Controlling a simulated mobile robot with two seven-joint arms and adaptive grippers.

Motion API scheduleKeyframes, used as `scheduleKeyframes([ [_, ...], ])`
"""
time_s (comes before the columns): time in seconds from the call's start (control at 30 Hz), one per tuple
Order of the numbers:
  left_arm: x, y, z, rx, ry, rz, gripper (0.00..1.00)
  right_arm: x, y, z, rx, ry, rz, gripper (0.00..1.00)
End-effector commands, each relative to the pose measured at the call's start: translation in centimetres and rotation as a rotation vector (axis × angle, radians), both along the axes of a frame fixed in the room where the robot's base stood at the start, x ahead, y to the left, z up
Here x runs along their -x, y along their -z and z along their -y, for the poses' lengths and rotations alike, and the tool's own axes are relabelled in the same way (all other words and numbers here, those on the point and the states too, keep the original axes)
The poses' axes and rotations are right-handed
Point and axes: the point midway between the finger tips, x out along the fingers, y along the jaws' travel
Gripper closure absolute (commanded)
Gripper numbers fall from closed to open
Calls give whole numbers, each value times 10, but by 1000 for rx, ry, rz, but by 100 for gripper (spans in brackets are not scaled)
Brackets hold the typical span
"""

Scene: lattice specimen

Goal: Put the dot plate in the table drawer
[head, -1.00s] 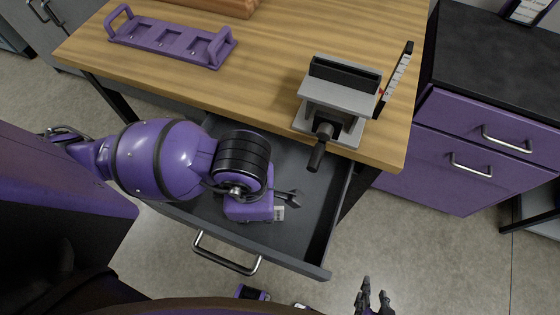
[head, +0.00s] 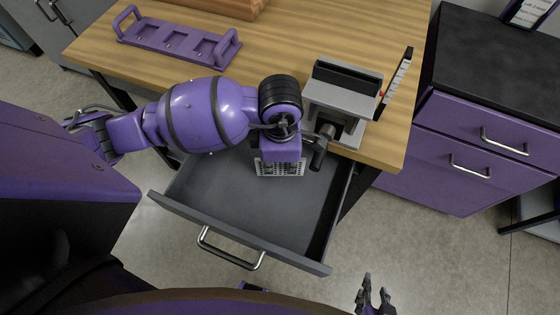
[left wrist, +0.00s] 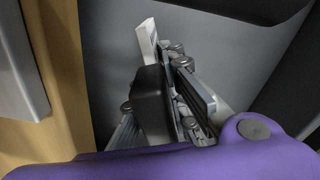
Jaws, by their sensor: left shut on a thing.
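The dot plate (head: 280,169) is a small pale plate with rows of dark dots. It shows just below my left gripper (head: 282,155) in the head view, over the back right part of the open drawer. My left gripper is shut on it; its fingertips are mostly hidden in the head view. In the left wrist view, a pale edge of the plate (left wrist: 148,38) sticks out beyond the fingers (left wrist: 175,95). The table drawer (head: 225,205) is pulled out, grey inside, with its visible floor bare. My right gripper (head: 376,288) is open and empty at the bottom edge.
A grey vise (head: 342,95) with a dark handle (head: 319,147) stands on the wooden table (head: 270,50), its handle close beside my left gripper. A purple tray with handles (head: 180,42) lies at the table's left. Purple drawers (head: 470,150) stand right.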

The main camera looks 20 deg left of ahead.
Motion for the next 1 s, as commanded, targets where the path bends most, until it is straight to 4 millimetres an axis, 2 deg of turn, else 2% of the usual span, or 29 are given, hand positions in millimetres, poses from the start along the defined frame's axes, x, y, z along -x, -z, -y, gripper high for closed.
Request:
scheduleKeyframes([
  [0.23, 0, 5, 0, -1, 0, -1, 100, -2, 3, -1, 0, -3, 1, 69],
  [0.27, 1, 4, 0, -1, 0, -1, 84, -3, 2, -1, -1, -4, 4, 69],
  [0.4, 0, 3, 0, 0, 0, 0, 68, -7, 0, -2, -1, -5, 10, 69],
  [0.77, 0, -2, 0, 1, 0, 1, 68, -10, -4, -2, -2, -5, 17, 69],
  [0.87, -1, -14, 1, 2, 2, 4, 68, -8, -4, -1, -2, -3, 14, 69],
  [1.0, -2, -43, 0, 1, 2, 7, 68, -4, -5, 0, -1, 1, 9, 69],
])
